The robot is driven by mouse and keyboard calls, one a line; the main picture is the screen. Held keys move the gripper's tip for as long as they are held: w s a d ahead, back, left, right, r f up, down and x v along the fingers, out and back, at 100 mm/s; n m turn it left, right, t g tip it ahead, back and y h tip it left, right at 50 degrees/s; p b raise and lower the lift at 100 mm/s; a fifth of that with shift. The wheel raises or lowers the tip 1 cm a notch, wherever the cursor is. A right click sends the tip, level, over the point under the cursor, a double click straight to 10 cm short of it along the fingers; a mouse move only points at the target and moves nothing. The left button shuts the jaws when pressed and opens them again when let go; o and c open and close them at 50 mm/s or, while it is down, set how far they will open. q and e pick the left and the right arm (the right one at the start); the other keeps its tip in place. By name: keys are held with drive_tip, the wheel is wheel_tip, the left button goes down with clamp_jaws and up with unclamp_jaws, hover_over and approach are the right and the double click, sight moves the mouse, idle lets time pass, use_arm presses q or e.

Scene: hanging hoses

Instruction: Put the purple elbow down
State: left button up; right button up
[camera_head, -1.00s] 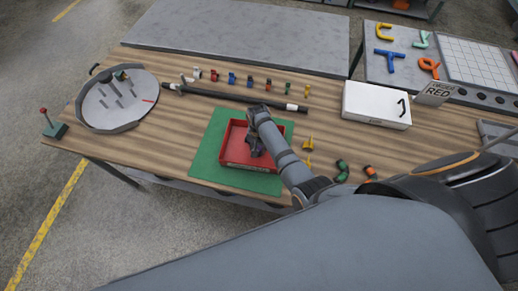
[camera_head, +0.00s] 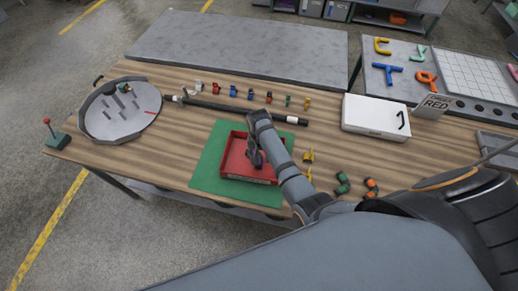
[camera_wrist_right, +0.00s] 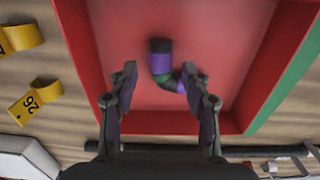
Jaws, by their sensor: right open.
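The purple elbow (camera_wrist_right: 161,62) lies on the floor of the red tray in the right wrist view. It is purple with a green band and a dark end. My right gripper (camera_wrist_right: 163,85) is open above it, with one finger on each side and the elbow's lower end between or just beyond the fingertips. In the head view my right gripper (camera_head: 257,157) reaches down into the red tray (camera_head: 232,148), hiding the elbow there. The tray sits on a green mat (camera_head: 207,165). My left gripper is not in view.
Yellow pieces (camera_head: 309,156) and green and orange elbows (camera_head: 343,183) lie right of the tray. A dark rod (camera_head: 235,107) and a row of small coloured fittings lie behind it. A round grey tray (camera_head: 120,112) is at left, a white case (camera_head: 375,115) at right.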

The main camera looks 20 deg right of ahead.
wheel_tip(320, 180, up, 8)
drive_tip(key=shift+r+b, duration=0.25)
drive_tip(key=shift+b, duration=0.1)
